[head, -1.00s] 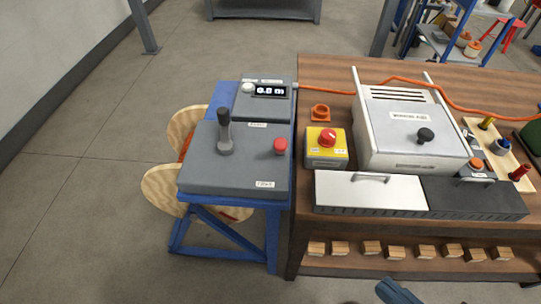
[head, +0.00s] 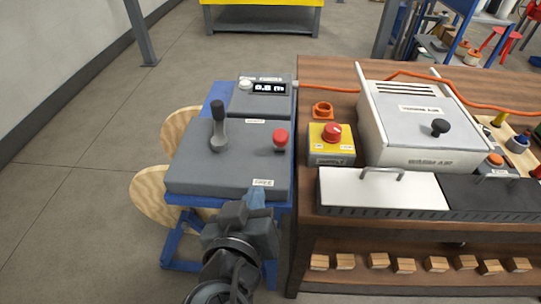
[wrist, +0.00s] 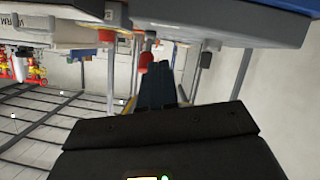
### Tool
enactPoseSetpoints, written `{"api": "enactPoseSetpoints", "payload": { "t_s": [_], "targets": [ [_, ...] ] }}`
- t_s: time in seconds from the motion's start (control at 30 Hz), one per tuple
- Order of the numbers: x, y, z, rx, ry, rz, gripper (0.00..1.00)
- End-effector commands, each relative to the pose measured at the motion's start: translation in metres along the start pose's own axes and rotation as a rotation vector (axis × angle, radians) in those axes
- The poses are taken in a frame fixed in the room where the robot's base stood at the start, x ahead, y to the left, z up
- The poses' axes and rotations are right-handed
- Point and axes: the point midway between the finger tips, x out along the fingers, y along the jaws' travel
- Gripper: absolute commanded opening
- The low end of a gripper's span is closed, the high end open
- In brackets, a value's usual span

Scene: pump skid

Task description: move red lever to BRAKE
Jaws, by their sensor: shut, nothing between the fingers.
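The red lever (head: 281,137) is a short stalk with a red knob on the right side of the grey console (head: 215,172). One small label (head: 263,183) lies in front of it and another (head: 255,122) behind it; I cannot read either for certain. My gripper (head: 258,198) is at the console's front edge, nearer than the red lever and apart from it. Its blue fingers (wrist: 157,86) are shut and empty. In the wrist view, which looks upside down, a red knob (wrist: 146,60) shows just beyond the fingertips.
A taller dark lever (head: 218,128) stands left on the same console. A display box (head: 262,97) sits behind. A yellow box with a red button (head: 332,150) and a white-lidded bin (head: 375,192) stand on the wooden bench to the right. Open floor lies left.

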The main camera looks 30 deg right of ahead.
Motion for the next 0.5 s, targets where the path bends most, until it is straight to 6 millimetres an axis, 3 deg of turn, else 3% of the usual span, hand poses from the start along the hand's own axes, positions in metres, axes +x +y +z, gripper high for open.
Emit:
{"api": "enactPoseSetpoints", "payload": {
  "t_s": [0.1,0.2,0.5],
  "targets": [
    [-0.018,-0.009,-0.026,0.132,0.017,0.11,0.0],
    [-0.032,-0.009,-0.04,0.222,0.02,0.18,0.0],
    [-0.049,-0.007,-0.052,0.317,0.019,0.252,0.0]
  ]
}}
